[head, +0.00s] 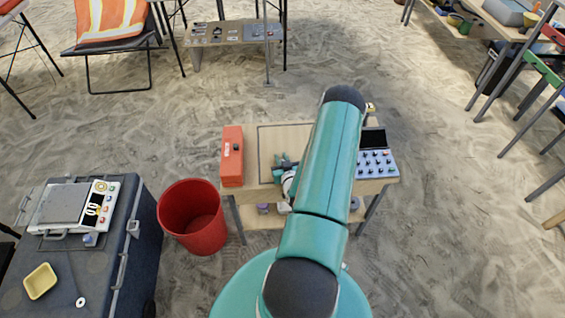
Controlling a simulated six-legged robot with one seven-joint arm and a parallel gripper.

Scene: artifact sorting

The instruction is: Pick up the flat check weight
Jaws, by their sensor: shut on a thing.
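My gripper (285,160) shows only in part, over the front of the small wooden table (287,141), just left of my teal arm. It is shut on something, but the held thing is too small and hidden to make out. I cannot pick out the flat check weight for sure. A small white ring-shaped disc (81,302) lies on the dark case at the lower left, far from my gripper.
An orange-red box (232,157) and a blue-grey keypad device (376,160) stand on the table. A red bin (193,217) is left of it. The dark case (110,262) carries a scale (68,202) and a yellow tray (40,281). Sandy floor is open behind the table.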

